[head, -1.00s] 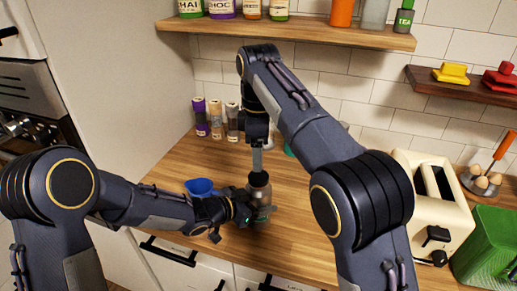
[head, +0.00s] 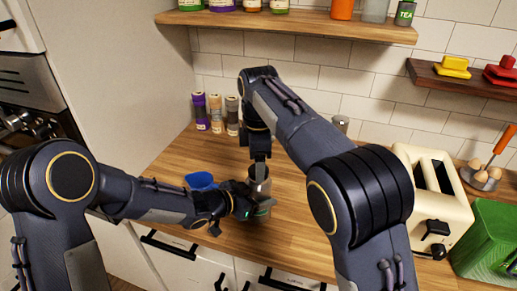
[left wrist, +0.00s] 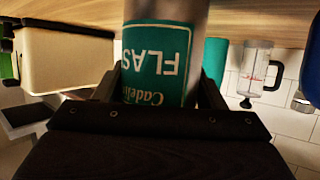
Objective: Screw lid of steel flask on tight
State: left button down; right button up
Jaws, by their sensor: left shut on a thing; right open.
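The steel flask (head: 261,186) stands upright on the wooden counter in the head view. My left gripper (head: 248,209) is shut around its body from the left. In the left wrist view the flask's green label (left wrist: 157,62) shows between the fingers of my left gripper (left wrist: 160,90), with its lettering upside down. My right gripper (head: 259,157) points down from above and is at the flask's top. It is open. The lid cannot be made out there, as the right gripper covers the flask's mouth; whether the fingers touch it cannot be told.
A blue bowl (head: 201,181) is close behind my left gripper. Several spice jars (head: 216,114) stand by the wall.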

aim_at(259, 196)
jog(key=shift+f, duration=1.1)
jog(key=c, duration=1)
jog(key=m, duration=1.5)
jog(key=shift+f, duration=0.1)
